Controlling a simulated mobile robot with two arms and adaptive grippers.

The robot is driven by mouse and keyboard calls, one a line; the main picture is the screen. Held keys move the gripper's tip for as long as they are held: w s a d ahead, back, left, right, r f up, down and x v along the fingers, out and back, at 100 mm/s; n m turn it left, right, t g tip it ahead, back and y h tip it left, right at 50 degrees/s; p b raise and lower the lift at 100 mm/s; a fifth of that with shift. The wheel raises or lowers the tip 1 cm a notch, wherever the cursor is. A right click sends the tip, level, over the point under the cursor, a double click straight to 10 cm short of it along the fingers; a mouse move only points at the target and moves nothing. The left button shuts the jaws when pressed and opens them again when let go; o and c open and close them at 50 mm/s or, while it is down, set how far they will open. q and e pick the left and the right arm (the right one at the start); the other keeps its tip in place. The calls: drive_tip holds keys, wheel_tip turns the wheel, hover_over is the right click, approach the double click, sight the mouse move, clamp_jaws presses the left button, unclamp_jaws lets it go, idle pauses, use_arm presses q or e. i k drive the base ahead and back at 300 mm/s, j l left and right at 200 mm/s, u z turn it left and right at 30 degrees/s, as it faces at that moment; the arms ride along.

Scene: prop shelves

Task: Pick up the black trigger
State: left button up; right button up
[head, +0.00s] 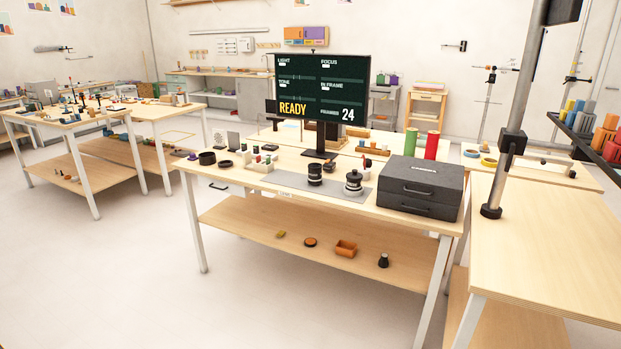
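I cannot single out the black trigger for sure at this size. A small dark upright piece with a lighter top (383,260) stands on the lower shelf (290,235) of the middle table, at its right part. Two larger black, lens-like round pieces, one at left (314,174) and one at right (353,183), stand on the grey mat (288,180) on that table's top. Several small dark pieces (255,158) stand at the top's left part. Neither of my grippers is in view.
An orange open box (346,248), an orange disc (310,242) and a yellow piece (280,234) share the lower shelf. A black drawer case (421,187) and a screen (322,88) stand above. The floor (130,270) in front is clear.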

sight(331, 166)
drive_tip(key=i+l+u, duration=0.15)
drive_tip(key=i+l, duration=0.8)
drive_tip(key=k+u, duration=0.1)
drive_tip(key=u, duration=3.35)
drive_tip(key=l+z, duration=0.2)
drive_tip(key=z, duration=3.8)
drive_tip(key=i+j+z, duration=0.15)
drive_tip(key=j+z, duration=0.15)
drive_tip(key=j, duration=0.15)
drive_tip(key=i+j+z, duration=0.1)
drive_tip(key=j+z, duration=0.15)
drive_tip(key=j, duration=0.2)
drive_tip(key=j+z, duration=0.3)
drive_tip(key=j, duration=0.2)
